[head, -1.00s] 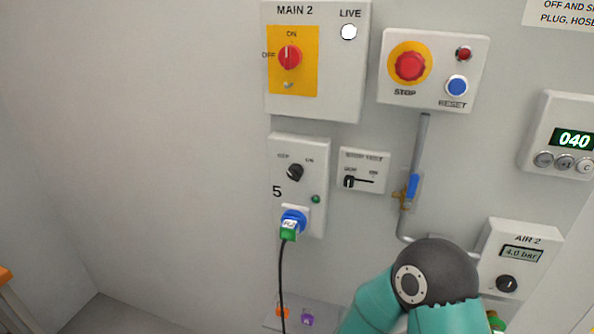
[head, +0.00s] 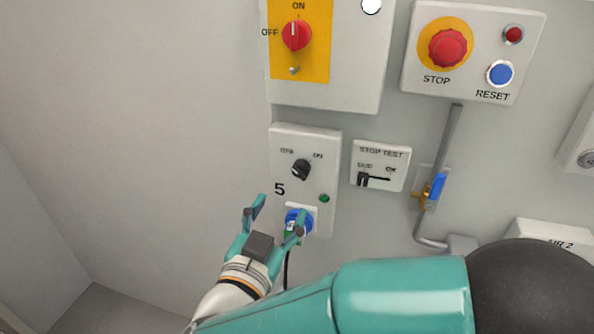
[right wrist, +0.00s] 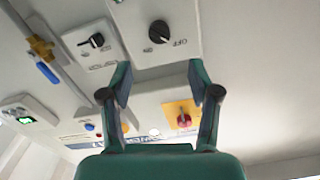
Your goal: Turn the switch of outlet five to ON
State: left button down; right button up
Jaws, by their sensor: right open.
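The outlet five box (head: 334,170) is on the wall, with a black rotary switch (head: 301,169) between its OFF and ON labels. The switch also shows in the right wrist view (right wrist: 159,32), beyond the fingertips; its light mark seems to face the OFF label, but is too small to be sure. My right gripper (head: 279,213) is open and empty, below and left of the switch and apart from it. One finger partly hides the blue socket (head: 292,218) and its plug. A green lamp (head: 324,198) sits beside the socket. My left gripper is out of view.
The MAIN 2 box (head: 355,70) is above. The STOP button (head: 449,47) is on a box at upper right. A stop test box (head: 398,172) and a blue-handled valve (head: 437,187) are to the right. A black cable (head: 287,268) hangs below. The wall at left is bare.

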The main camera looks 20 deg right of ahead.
aim_at(298, 175)
jog(key=p+x, duration=0.2)
jog(key=x, duration=0.9)
jog(key=shift+w+d, duration=0.15)
jog(key=shift+d, duration=0.05)
jog(key=shift+c, duration=0.3)
jog(key=c, duration=1.1)
